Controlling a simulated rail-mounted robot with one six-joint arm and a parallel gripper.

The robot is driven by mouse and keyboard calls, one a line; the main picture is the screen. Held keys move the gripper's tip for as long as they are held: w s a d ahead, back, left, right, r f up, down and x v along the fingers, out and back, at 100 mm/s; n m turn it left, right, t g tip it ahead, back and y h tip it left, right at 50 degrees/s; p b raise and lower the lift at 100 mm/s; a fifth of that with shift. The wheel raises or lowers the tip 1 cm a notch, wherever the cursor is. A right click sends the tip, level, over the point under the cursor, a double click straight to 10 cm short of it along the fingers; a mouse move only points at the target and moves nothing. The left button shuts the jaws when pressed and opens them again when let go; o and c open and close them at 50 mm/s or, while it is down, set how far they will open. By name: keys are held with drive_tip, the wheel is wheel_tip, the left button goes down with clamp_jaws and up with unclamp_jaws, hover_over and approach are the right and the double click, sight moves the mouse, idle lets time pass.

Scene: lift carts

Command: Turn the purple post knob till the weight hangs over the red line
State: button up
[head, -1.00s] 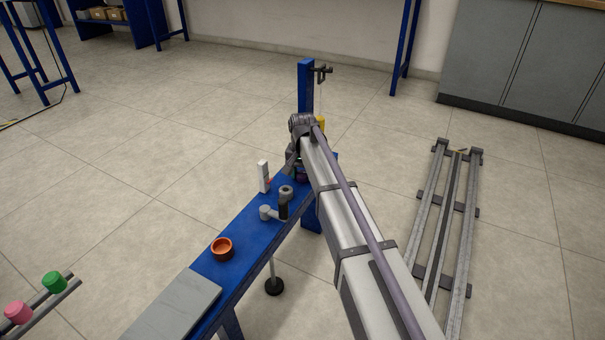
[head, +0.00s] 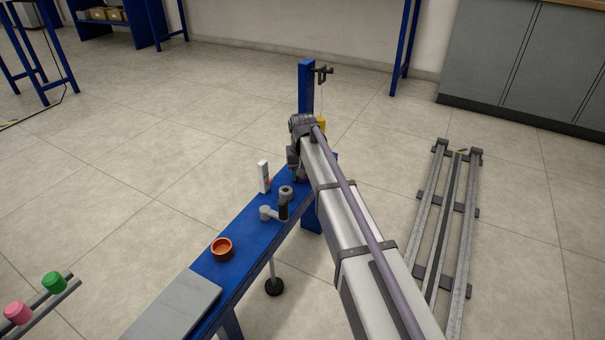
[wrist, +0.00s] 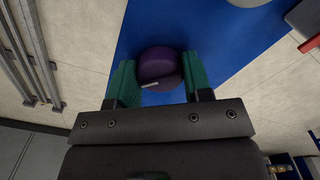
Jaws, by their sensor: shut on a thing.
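The purple post knob (wrist: 160,66) sits on the blue bench and carries a pale mark on its near side. My gripper (wrist: 157,80) has its green pads on either side of the knob and is shut on it. In the head view only a sliver of the purple knob (head: 302,179) shows below my wrist. The yellow weight (head: 321,124) hangs on a thin cord from the blue post's arm, partly hidden by my arm. A white upright block (head: 263,176) has a red mark at its right side. I cannot tell how the weight lines up with it.
The blue bench (head: 238,268) also holds an orange ring-shaped cup (head: 222,249), a grey crank-like fitting (head: 285,204) and a grey plate (head: 175,308). The blue post (head: 305,85) rises at the far end. Metal rails (head: 465,220) lie on the floor to the right.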

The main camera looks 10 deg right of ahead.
drive_tip(key=shift+n, duration=0.9)
drive_tip(key=o, duration=0.9)
wheel_tip(320, 180, up, 11)
drive_tip(key=p, duration=1)
drive_tip(key=shift+f+p, duration=0.1)
drive_tip(key=shift+p, duration=0.3)
